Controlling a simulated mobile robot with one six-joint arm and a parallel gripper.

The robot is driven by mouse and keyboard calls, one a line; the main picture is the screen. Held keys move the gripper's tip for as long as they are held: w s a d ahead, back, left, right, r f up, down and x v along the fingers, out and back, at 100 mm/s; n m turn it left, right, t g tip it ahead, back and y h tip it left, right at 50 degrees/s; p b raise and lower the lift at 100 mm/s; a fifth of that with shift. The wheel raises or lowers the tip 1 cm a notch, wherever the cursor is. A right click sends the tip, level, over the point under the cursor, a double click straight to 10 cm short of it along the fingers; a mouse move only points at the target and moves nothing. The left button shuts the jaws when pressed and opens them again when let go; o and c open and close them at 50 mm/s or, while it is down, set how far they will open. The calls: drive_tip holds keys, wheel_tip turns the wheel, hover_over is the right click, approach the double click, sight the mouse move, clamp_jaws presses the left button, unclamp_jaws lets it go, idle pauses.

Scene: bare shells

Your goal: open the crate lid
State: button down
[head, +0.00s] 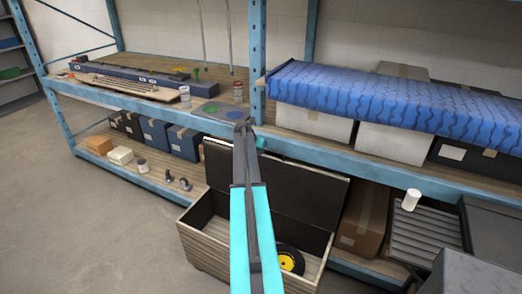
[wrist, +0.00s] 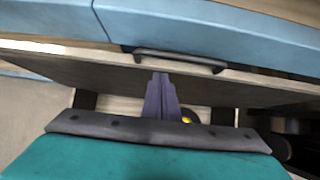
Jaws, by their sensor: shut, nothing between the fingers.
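The wooden crate (head: 205,250) stands on the floor in front of the shelf. Its lid (head: 300,185) is raised and stands up at the crate's back, dark inner face showing. In the wrist view the lid (wrist: 60,62) crosses the picture, with a dark bar handle (wrist: 185,60) along its far edge. My gripper (wrist: 161,76) is shut and empty, its tips overlapping the lid just below the handle in the picture; I cannot tell whether they touch.
A black wheel with a yellow hub (head: 290,261) lies in the crate. The shelf's blue beam (head: 180,107) runs close behind the lid. A cardboard box (head: 363,222) stands right of the crate. Open floor (head: 70,215) lies to the left.

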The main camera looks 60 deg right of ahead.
wheel_tip(320, 180, up, 10)
drive_tip(key=d+b, duration=0.1)
drive_tip(key=b, duration=0.2)
drive_tip(key=shift+f, duration=0.2)
drive_tip(key=shift+s, duration=0.1)
idle(0.6)
